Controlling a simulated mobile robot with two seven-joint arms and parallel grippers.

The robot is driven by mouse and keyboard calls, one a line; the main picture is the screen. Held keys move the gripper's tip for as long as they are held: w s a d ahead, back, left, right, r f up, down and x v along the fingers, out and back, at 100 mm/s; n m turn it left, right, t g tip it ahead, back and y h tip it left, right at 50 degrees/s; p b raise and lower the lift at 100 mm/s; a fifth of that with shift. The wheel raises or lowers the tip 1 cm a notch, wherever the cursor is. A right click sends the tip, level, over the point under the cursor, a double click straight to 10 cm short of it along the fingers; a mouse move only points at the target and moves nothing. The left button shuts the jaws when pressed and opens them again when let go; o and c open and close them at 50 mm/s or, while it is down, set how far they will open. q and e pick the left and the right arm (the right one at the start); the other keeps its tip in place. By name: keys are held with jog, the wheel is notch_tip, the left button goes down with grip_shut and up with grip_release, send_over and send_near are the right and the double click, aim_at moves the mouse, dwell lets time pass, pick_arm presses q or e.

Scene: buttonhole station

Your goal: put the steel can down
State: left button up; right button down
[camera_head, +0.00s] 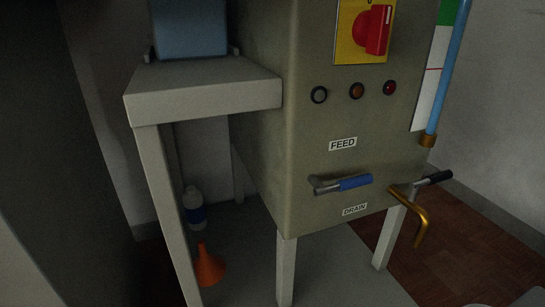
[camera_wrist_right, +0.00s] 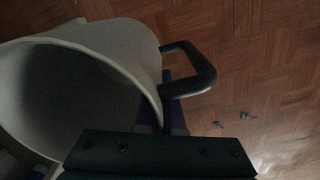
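The steel can (camera_wrist_right: 135,45) is a grey, open-topped vessel with a black loop handle (camera_wrist_right: 205,75). It fills the left of the right wrist view, its wide mouth facing the camera and its inside dark and shaded. My right gripper (camera_wrist_right: 168,100) comes up from the bottom edge. Its dark blue fingers are close together at the handle, beside the can's wall, and appear shut on the handle; the exact contact is partly hidden. The can is not clearly seen in the head view. My left gripper is in neither view.
A grey-green cabinet (camera_head: 270,150) on legs has a red switch, FEED and DRAIN valves and a brass spout (camera_head: 422,220). A side shelf (camera_head: 200,90) holds a blue container (camera_head: 190,28). An orange funnel (camera_head: 208,268) and bottle (camera_head: 194,210) stand below. Small dark bits (camera_wrist_right: 246,116) lie on the floor.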

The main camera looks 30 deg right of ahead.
jog(key=w+d+f+b, duration=0.1)
jog(key=w+b, duration=0.3)
jog(key=w, duration=0.1)
jog(key=w+d+f+b, duration=0.1)
jog(key=w+b, duration=0.4)
jog(key=w, duration=0.1)
jog(key=w+d+f+b, duration=0.1)
jog(key=w+d+b, duration=0.1)
jog(key=w+b, duration=0.2)
jog(key=shift+w+f+b, duration=0.2)
jog(key=shift+w, duration=0.25)
jog(key=shift+w+f+b, duration=0.15)
jog(key=shift+w+f, duration=0.05)
jog(key=shift+w, duration=0.25)
jog(key=shift+r, duration=0.15)
jog(key=c, duration=1)
grip_release()
jog(key=shift+c, duration=0.2)
